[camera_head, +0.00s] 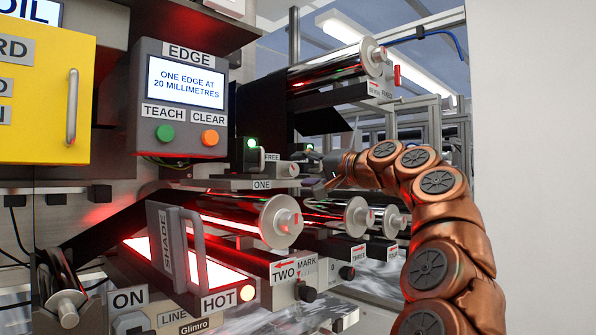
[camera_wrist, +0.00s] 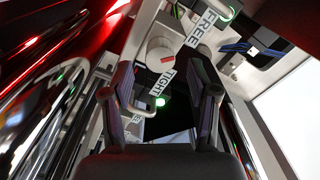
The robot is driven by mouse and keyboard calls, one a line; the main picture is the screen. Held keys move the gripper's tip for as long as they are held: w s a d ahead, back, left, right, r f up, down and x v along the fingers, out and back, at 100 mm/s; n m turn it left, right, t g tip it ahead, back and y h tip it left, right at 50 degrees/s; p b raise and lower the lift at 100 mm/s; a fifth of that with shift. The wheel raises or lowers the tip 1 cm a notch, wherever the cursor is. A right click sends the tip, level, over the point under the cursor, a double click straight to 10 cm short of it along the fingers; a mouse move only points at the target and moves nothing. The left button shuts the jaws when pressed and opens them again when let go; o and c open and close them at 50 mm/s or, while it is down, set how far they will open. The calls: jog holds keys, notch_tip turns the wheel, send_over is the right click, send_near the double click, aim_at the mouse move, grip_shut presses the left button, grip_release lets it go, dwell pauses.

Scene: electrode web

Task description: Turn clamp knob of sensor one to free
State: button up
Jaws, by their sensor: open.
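The clamp knob (camera_wrist: 160,50) of sensor one is a pale round knob in the wrist view, with a small red mark on its face. A FREE label (camera_wrist: 201,27) lies at its upper right and a TIGHT label (camera_wrist: 168,85) below it. The red mark is on the knob's lower side, nearer TIGHT. My gripper (camera_wrist: 163,82) is open, its dark fingers on either side below the knob, apparently not touching it. In the head view, sensor one (camera_head: 252,158) has a green light and sits above the ONE label (camera_head: 262,184); my gripper (camera_head: 318,160) is beside it, partly hidden.
Shiny rollers (camera_head: 280,222) lie below the sensor and another roller (camera_head: 335,67) is above. The EDGE panel (camera_head: 180,98) stands to the left. A glowing red-lit plate and the SHADE handle (camera_head: 190,250) are lower left. A white wall fills the right.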

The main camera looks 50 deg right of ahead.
jog(key=s, duration=0.8)
jog(key=shift+s, duration=0.35)
jog(key=shift+a, duration=0.1)
